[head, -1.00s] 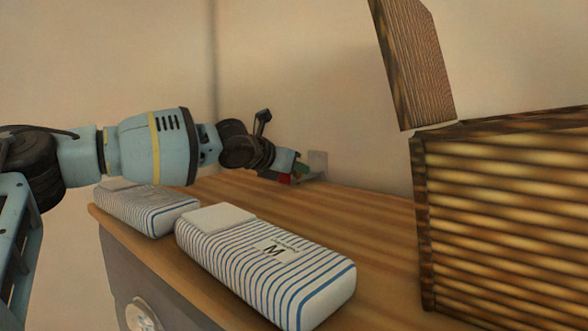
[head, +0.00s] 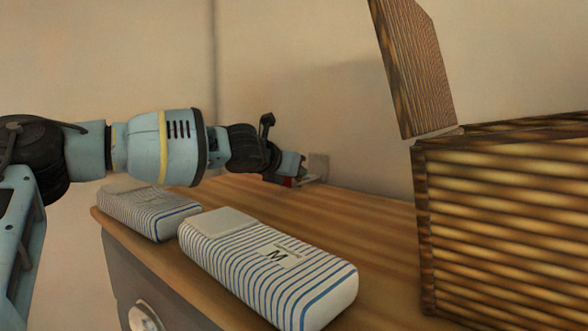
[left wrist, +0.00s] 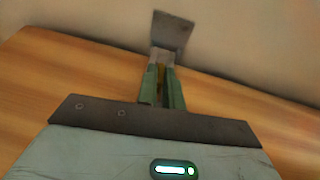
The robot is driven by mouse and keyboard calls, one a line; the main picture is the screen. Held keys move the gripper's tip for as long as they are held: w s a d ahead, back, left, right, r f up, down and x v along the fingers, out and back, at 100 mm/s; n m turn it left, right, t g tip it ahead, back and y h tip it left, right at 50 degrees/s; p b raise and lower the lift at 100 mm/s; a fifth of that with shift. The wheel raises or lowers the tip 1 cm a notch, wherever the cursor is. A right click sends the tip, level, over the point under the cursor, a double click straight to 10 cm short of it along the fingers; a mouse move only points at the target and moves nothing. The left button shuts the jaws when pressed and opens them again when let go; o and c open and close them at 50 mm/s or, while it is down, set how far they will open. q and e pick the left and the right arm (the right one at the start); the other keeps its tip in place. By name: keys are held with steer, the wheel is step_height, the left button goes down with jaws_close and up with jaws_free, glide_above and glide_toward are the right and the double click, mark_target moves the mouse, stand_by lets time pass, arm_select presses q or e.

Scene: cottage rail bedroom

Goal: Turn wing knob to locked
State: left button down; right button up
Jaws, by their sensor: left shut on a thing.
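My left gripper (head: 302,181) reaches over the wooden top near the back wall. In the left wrist view its two green fingers (left wrist: 162,86) are shut on a small piece, grey with some yellow, which I take to be the wing knob (left wrist: 161,60). The fingers hide most of it, so its wing shape and angle cannot be made out. A grey upright plate (left wrist: 172,31) stands just beyond the fingertips, and it also shows in the head view (head: 319,164). No lock marking is readable. My right gripper is not in view.
Two striped packs lie on the wooden top (head: 345,212): a near one marked M (head: 270,270) and a farther one (head: 150,212) below my left arm. A slatted wooden box (head: 505,220) with a raised lid (head: 415,70) stands at the right. The wall is close behind.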

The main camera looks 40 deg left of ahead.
arm_select(q)
steer(key=shift+d+n+g+y, duration=0.2)
steer(key=shift+n+g+y, duration=0.2)
steer(key=shift+n+y, duration=0.65)
steer(key=n+y, duration=0.1)
steer(key=n+g+y, duration=0.1)
steer(key=y, duration=0.1)
steer(key=n+g+y, duration=0.1)
steer(key=n, duration=0.1)
steer(key=shift+w+d+f, duration=0.15)
steer(key=shift+w+d, duration=0.15)
steer(key=n+g+y, duration=0.1)
steer(key=n+g+y+b, duration=0.1)
steer(key=n+g, duration=0.1)
steer(key=shift+w+d+f+g+y, duration=0.15)
steer(key=shift+w+f+g+y, duration=0.05)
steer(key=shift+g+y, duration=0.1)
steer(key=shift+w+n+g+y+b, duration=0.1)
steer(key=shift+n+g+y+b, duration=0.5)
steer(key=shift+n+g, duration=0.65)
steer(key=shift+r+n+g, duration=0.15)
steer(key=shift+n+g, duration=0.1)
steer(key=shift+n, duration=0.05)
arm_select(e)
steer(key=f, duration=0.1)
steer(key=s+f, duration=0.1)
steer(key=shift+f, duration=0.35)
arm_select(q)
steer(key=shift+g, duration=0.3)
